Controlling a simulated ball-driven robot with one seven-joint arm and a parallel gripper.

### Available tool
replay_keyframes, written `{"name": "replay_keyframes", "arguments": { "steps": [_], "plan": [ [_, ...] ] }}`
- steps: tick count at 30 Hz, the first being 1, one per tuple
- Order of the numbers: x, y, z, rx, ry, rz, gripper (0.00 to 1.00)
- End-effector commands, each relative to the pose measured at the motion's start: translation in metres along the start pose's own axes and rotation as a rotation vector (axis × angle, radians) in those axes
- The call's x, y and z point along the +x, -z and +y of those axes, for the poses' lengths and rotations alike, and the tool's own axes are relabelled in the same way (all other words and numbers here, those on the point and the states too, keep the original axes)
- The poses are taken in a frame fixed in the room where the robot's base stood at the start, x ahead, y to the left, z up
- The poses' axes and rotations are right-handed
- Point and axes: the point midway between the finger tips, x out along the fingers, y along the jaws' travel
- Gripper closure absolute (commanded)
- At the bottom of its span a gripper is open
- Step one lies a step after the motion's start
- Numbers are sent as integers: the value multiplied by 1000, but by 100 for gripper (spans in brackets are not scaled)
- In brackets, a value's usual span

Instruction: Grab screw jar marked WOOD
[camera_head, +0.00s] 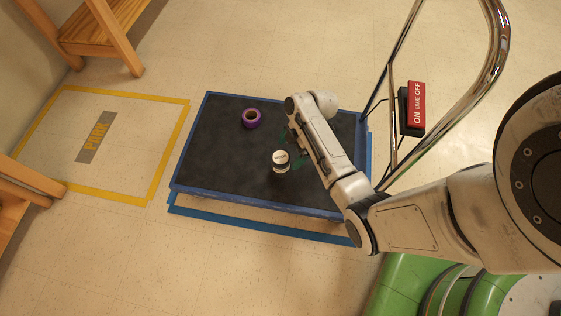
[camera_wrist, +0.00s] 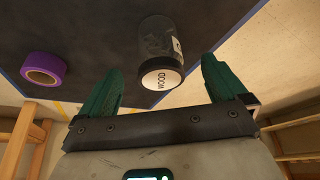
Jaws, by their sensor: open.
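In the head view the jar (camera_head: 281,162) stands on the dark top of a blue-edged cart (camera_head: 228,168). My gripper (camera_wrist: 160,82) has two green fingers spread wide apart. The jar's lid shows between the fingertips in the wrist view, with clear space on both sides. In the head view my gripper (camera_head: 291,148) is just beside the jar, partly hidden by my arm. I cannot tell how far the fingers are from the jar in depth.
A purple tape roll (camera_head: 251,118) lies on the cart top, left of and behind the jar. A yellow-marked floor area (camera_head: 157,172) lies left. Wooden furniture (camera_head: 97,36) stands at upper left.

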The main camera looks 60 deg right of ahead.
Motion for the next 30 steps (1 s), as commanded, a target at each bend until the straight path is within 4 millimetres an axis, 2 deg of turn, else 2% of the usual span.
{"name": "replay_keyframes", "arguments": {
  "steps": [1, 3, 10, 19, 27, 30],
  "plan": [
    [13, -2, 0, 0, 1, 0, 1],
    [21, -1, 0, 1, 1, 0, 1],
    [35, 1, 1, 0, -1, 0, 1],
    [74, 4, 2, 0, 1, -1, 1],
    [76, 6, 3, 2, -1, 0, 1],
    [76, 6, 3, 1, -1, 0, 9]
  ]
}}
